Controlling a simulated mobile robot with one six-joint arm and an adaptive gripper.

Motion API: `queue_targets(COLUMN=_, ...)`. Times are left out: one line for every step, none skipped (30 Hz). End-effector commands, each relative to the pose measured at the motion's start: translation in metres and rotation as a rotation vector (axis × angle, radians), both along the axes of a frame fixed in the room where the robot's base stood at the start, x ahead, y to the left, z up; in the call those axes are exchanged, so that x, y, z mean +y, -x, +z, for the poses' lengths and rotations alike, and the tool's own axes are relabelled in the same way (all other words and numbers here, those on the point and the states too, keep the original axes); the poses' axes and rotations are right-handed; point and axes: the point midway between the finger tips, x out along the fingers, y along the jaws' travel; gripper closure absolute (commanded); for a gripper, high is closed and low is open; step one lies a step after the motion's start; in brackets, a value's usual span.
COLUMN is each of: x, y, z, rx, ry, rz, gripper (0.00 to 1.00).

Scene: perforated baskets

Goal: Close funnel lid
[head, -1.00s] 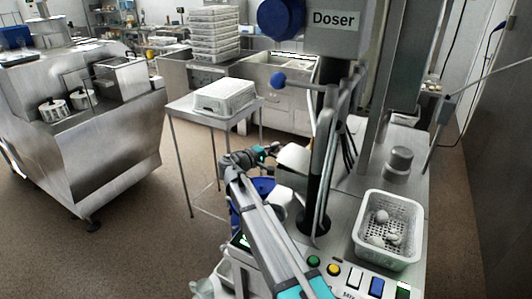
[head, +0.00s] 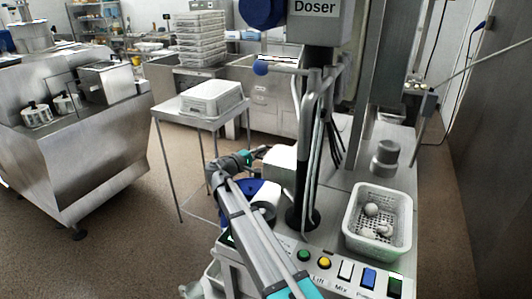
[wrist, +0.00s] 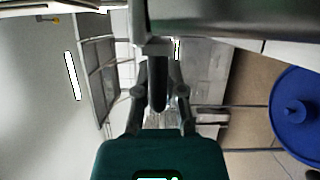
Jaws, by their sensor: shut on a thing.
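My gripper (head: 260,153) is at the end of the arm, beside the doser column, at the left edge of a pale, box-like piece (head: 281,166) that looks like the funnel lid. In the wrist view, my gripper's fingers (wrist: 161,98) are shut around a dark rounded bar (wrist: 157,88), which looks like the lid's handle. The bar hangs from a grey bracket at a dark flat edge (wrist: 230,12) along the top. I cannot tell how far the lid is swung. The funnel opening is hidden.
The grey doser column (head: 310,150) stands right of my gripper. A white perforated basket (head: 380,222) with several pale round pieces is on the machine top. A button panel (head: 340,275) is in front. A blue round lid (wrist: 293,112) is to the right in the wrist view.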

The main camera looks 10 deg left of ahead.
Motion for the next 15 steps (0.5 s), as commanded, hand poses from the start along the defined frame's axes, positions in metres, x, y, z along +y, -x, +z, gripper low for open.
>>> queue_targets(x=0.001, y=0.0032, z=-0.0029, rx=0.007, ry=-0.008, rz=0.001, gripper=1.0)
queue_targets(x=0.0009, y=0.0033, z=-0.0029, rx=0.007, ry=-0.008, rz=0.001, gripper=1.0)
queue_targets(x=0.0007, y=0.0033, z=-0.003, rx=0.007, ry=-0.008, rz=0.0, gripper=1.0)
queue_targets(x=0.0005, y=0.0035, z=-0.003, rx=0.007, ry=-0.008, rz=0.0, gripper=0.85)
queue_targets(x=0.0004, y=0.0035, z=-0.0031, rx=0.007, ry=-0.008, rz=0.0, gripper=0.79)
queue_targets(x=0.0002, y=0.0034, z=-0.0032, rx=0.007, ry=-0.008, rz=-0.001, gripper=0.72)
queue_targets(x=0.0, y=0.0031, z=-0.0031, rx=0.007, ry=-0.008, rz=0.0, gripper=0.66)
queue_targets(x=-0.0003, y=0.0029, z=-0.003, rx=0.007, ry=-0.008, rz=-0.001, gripper=0.6)
queue_targets(x=-0.0008, y=0.0027, z=-0.0027, rx=0.006, ry=-0.007, rz=-0.001, gripper=0.53)
queue_targets(x=-0.0011, y=0.0024, z=-0.0026, rx=0.006, ry=-0.007, rz=-0.002, gripper=0.52)
queue_targets(x=-0.0013, y=0.0021, z=-0.0025, rx=0.005, ry=-0.007, rz=-0.002, gripper=0.52)
queue_targets(x=-0.0017, y=0.0018, z=-0.0024, rx=0.005, ry=-0.007, rz=-0.003, gripper=0.52)
queue_targets(x=-0.002, y=0.0016, z=-0.0023, rx=0.005, ry=-0.007, rz=-0.003, gripper=0.52)
queue_targets(x=-0.0022, y=0.0014, z=-0.0022, rx=0.005, ry=-0.005, rz=-0.004, gripper=0.52)
queue_targets(x=-0.0024, y=0.0012, z=-0.002, rx=0.005, ry=-0.005, rz=-0.004, gripper=0.52)
